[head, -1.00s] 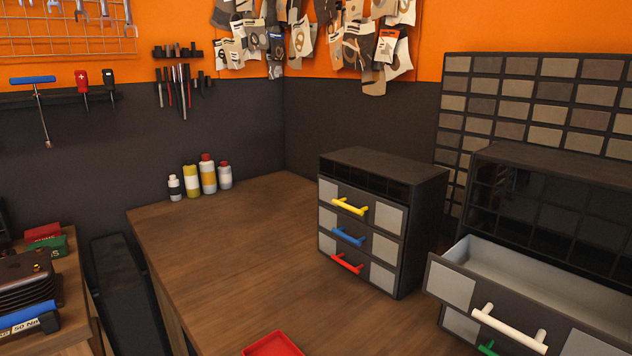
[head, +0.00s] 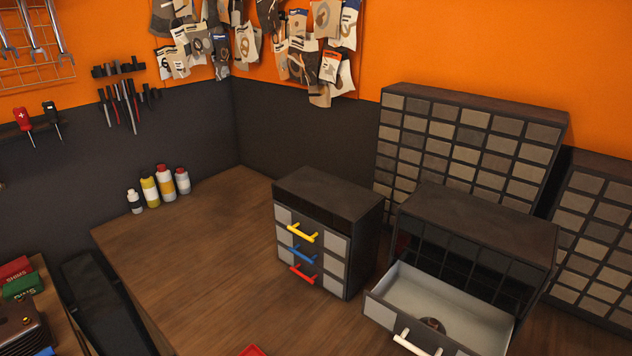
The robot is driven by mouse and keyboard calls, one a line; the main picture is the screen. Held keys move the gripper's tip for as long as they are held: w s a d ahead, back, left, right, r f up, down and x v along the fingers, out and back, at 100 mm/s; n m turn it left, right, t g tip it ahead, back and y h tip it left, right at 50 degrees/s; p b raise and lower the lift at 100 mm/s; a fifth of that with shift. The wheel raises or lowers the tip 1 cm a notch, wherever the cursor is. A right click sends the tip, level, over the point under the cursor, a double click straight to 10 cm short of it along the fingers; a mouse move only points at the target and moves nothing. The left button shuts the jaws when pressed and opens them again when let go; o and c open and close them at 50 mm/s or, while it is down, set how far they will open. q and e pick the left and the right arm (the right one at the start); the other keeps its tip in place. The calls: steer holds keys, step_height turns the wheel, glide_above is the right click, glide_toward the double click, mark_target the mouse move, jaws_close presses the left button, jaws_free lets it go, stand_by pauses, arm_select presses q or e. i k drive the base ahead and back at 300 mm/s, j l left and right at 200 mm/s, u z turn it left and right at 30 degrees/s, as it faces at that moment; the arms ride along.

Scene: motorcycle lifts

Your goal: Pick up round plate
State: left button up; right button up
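A small dark round object (head: 432,324) lies inside the open drawer (head: 470,310) at the lower right. It may be the round plate, but it is too small and partly hidden by the drawer front to tell. The drawer has a pale inside and a white handle (head: 410,345), and it sticks out of a black cabinet (head: 480,210). Neither of my grippers is in view.
A smaller cabinet (head: 362,225) with yellow, blue and red handles stands left of the open drawer, its drawers shut. Several bottles (head: 151,190) stand at the back left of the wooden bench (head: 190,260). A red tray (head: 252,351) shows at the bottom edge. The bench's middle is clear.

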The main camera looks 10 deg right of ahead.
mark_target(436, 323)
steer(key=z, duration=1.05)
steer(key=j+z, duration=0.2)
steer(key=z, duration=0.2)
steer(key=i+j+z, duration=0.1)
steer(key=j+z, duration=0.15)
steer(key=z, duration=0.15)
steer(key=j+z, duration=0.25)
steer(key=z, duration=0.15)
steer(key=j+z, duration=0.25)
steer(key=z, duration=0.2)
